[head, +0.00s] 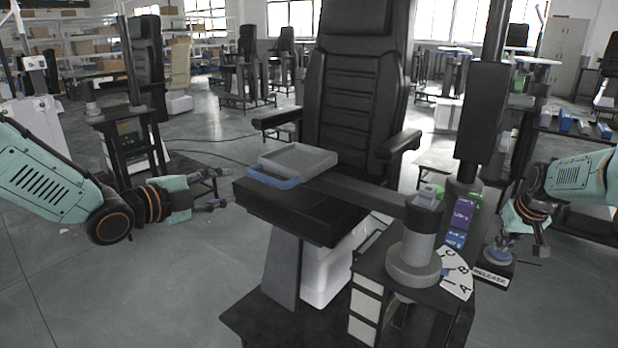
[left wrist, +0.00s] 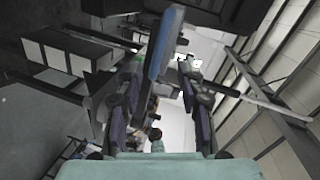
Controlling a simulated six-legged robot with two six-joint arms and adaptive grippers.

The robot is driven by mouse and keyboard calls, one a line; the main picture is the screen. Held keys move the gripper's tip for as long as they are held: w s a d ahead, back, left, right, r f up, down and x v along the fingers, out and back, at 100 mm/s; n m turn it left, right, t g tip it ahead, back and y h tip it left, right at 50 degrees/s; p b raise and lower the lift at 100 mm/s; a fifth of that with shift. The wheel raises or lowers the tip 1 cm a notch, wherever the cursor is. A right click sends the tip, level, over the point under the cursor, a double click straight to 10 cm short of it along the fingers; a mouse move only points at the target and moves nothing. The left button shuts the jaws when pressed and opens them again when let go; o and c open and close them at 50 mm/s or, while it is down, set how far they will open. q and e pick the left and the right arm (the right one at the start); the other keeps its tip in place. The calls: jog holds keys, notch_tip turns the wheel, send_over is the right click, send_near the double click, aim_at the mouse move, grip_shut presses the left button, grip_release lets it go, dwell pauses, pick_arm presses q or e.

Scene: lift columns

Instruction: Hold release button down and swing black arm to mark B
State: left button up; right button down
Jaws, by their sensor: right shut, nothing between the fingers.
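The black arm (head: 368,192) runs left from a grey pivot column (head: 415,240) to a grey tray with a blue handle (head: 272,179). A white plate with marks A, B and C (head: 457,272) lies at the column's base; I cannot tell which mark the arm is at. The blue-grey release button (head: 497,254) sits right of it behind a RELEASE label. My right gripper (head: 503,238) is shut and empty, right over the button; contact is unclear. My left gripper (head: 222,189) is open, left of the handle and apart from it. The handle also shows in the left wrist view (left wrist: 163,45).
A black padded seat (head: 355,90) stands behind the tray. A black post (head: 480,110) with coloured labels (head: 460,215) rises behind the column. The floor (head: 180,285) at the front left is clear. Other stands and shelves are far back.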

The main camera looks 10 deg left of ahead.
aim_at(262, 179)
pick_arm(q)
jog(key=w+d+m, duration=0.1)
jog(key=w+d, duration=0.1)
jog(key=w, duration=0.1)
jog(key=w+d+f+m, duration=0.1)
jog(key=w+d, duration=0.1)
jog(key=w, duration=0.1)
jog(key=w+d+f+m, duration=0.1)
jog(key=w+d, duration=0.1)
jog(key=w, duration=0.2)
jog(key=shift+d+f, duration=0.2)
jog(key=shift+d, duration=0.2)
